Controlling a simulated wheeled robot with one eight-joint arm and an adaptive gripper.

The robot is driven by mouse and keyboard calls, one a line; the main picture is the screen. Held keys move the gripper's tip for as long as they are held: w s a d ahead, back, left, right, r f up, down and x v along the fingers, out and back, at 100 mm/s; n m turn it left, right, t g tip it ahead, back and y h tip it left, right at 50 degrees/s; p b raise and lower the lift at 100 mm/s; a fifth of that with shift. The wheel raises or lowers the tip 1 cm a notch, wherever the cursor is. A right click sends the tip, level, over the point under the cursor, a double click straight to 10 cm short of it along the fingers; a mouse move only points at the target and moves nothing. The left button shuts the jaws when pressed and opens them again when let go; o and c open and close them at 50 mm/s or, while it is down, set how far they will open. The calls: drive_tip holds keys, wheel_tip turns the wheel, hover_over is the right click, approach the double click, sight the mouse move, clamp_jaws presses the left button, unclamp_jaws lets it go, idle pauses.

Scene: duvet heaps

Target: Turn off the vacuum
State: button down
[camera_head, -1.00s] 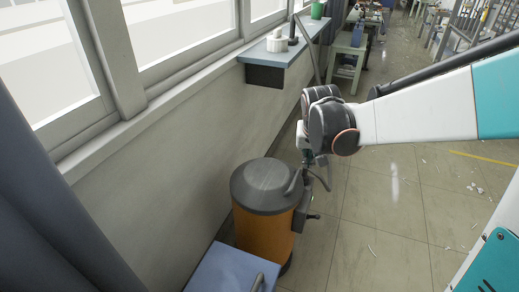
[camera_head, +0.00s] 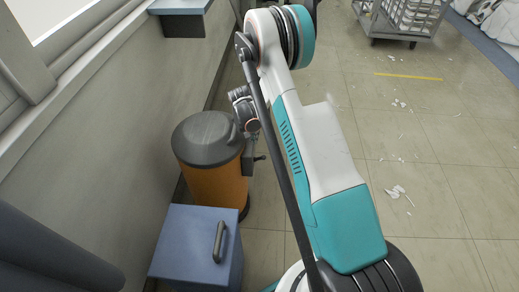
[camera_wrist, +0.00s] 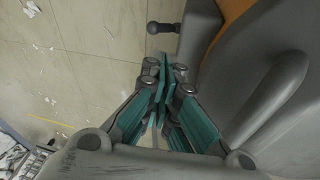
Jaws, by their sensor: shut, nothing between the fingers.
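The vacuum (camera_head: 213,185) is an orange canister with a domed grey lid (camera_head: 203,138), standing upright by the wall. A grey box (camera_head: 249,160) with a dark knob (camera_head: 261,157) sits on its right side. In the wrist view the lid (camera_wrist: 262,85) fills the right, with a strip of orange body (camera_wrist: 236,12) and the dark knob (camera_wrist: 163,27) at the top. My gripper (camera_wrist: 163,60) is shut and empty beside the lid and box, apart from the knob in the picture.
A blue-grey cabinet (camera_head: 186,228) with a handle stands in front of the vacuum. The wall and window are left, with a shelf (camera_head: 183,8) behind. Open tiled floor (camera_head: 430,150) with white scraps lies right. A wheeled cart (camera_head: 402,22) stands farther back.

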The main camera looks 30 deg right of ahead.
sight(260, 158)
drive_tip(key=shift+d+f, duration=0.1)
drive_tip(key=shift+f, duration=0.45)
drive_tip(key=shift+f, duration=0.1)
drive_tip(key=b+x, duration=0.4)
drive_tip(key=x, duration=0.5)
drive_tip(key=shift+d+f, duration=0.15)
drive_tip(key=shift+f, duration=0.2)
drive_tip(key=shift+d, duration=0.1)
